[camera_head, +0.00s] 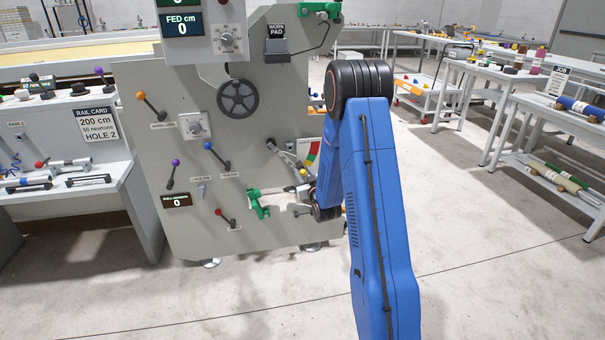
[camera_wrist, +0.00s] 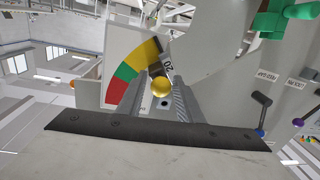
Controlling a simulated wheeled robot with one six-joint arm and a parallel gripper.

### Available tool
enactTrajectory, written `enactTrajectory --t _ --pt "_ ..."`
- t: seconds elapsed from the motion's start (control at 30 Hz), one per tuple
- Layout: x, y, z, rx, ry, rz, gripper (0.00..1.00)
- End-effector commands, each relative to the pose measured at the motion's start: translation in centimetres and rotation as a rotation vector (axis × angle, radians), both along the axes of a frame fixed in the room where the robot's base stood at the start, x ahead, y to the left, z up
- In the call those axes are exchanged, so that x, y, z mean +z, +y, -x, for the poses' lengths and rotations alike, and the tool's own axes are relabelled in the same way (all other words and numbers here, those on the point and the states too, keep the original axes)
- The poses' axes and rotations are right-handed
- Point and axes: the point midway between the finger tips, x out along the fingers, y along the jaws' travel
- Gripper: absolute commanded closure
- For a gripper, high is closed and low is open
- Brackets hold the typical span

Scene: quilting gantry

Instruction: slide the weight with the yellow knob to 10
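The yellow knob (camera_wrist: 162,87) of the weight shows in the middle of the wrist view, in front of a pale scale strip with an upside-down 20 (camera_wrist: 168,62). My gripper (camera_wrist: 159,82) has one finger on each side of the knob. A gap shows at the left finger, and the right finger is very close; I cannot tell whether it touches. In the head view, a small yellow spot (camera_head: 303,173) shows by my wrist at the machine panel, and my arm hides most of the area. The weight's body is not clear.
A green, red and yellow gauge (camera_wrist: 134,72) stands just behind the fingers. A green clamp-like part (camera_head: 258,203) and a handwheel (camera_head: 238,98) are on the machine panel (camera_head: 150,140). A rail card (camera_head: 97,124) stands on the left bench.

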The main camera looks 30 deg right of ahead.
Motion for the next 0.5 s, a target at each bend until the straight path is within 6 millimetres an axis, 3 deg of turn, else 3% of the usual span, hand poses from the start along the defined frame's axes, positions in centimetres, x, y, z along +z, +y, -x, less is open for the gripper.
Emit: enactTrajectory --t 0.03,0.1,0.3,0.5 --pt "0.0 0.1 0.0 0.002 0.001 0.000 0.82" --pt "-0.1 0.1 0.0 0.002 0.001 0.000 0.99" --pt "0.3 0.5 -0.1 0.005 0.003 0.001 1.00" --pt "3.0 2.8 -0.8 0.008 0.000 0.002 1.00"
